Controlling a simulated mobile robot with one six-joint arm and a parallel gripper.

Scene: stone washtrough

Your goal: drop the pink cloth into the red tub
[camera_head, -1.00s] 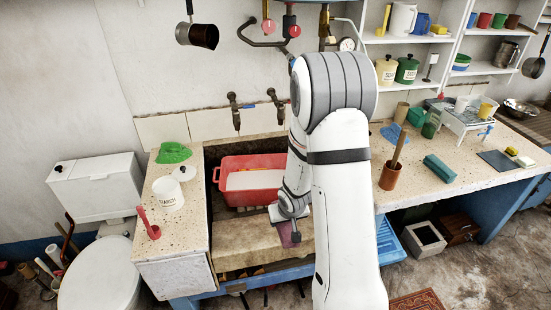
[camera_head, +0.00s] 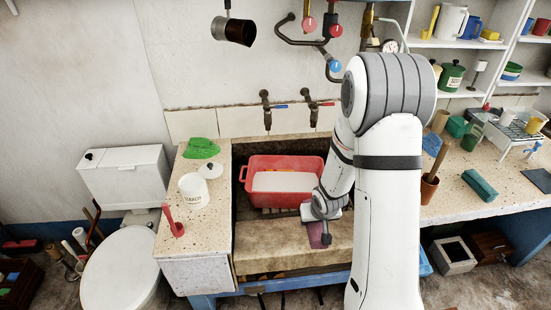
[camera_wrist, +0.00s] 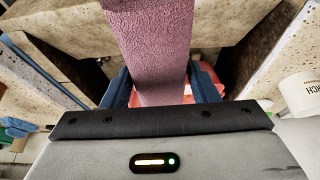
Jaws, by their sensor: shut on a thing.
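The red tub (camera_head: 272,200) sits in the stone trough, with a flat white surface and a little yellow showing inside it. My gripper (camera_head: 322,210) is at the tub's front right corner, above the trough's front ledge. It is shut on the pink cloth (camera_head: 319,236), which hangs down over the ledge in the head view. In the wrist view the cloth (camera_wrist: 155,55) runs as a broad strip between the blue fingers and hides most of what lies behind. Red patches show beside the fingers there. My arm comes in from the right.
The left counter holds a green cloth (camera_head: 201,148), a white starch jar (camera_head: 194,192) and a red upright thing (camera_head: 173,222). Taps (camera_head: 267,110) stick out above the trough. The right counter holds a brown pot (camera_head: 429,188) and a teal block (camera_head: 479,185).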

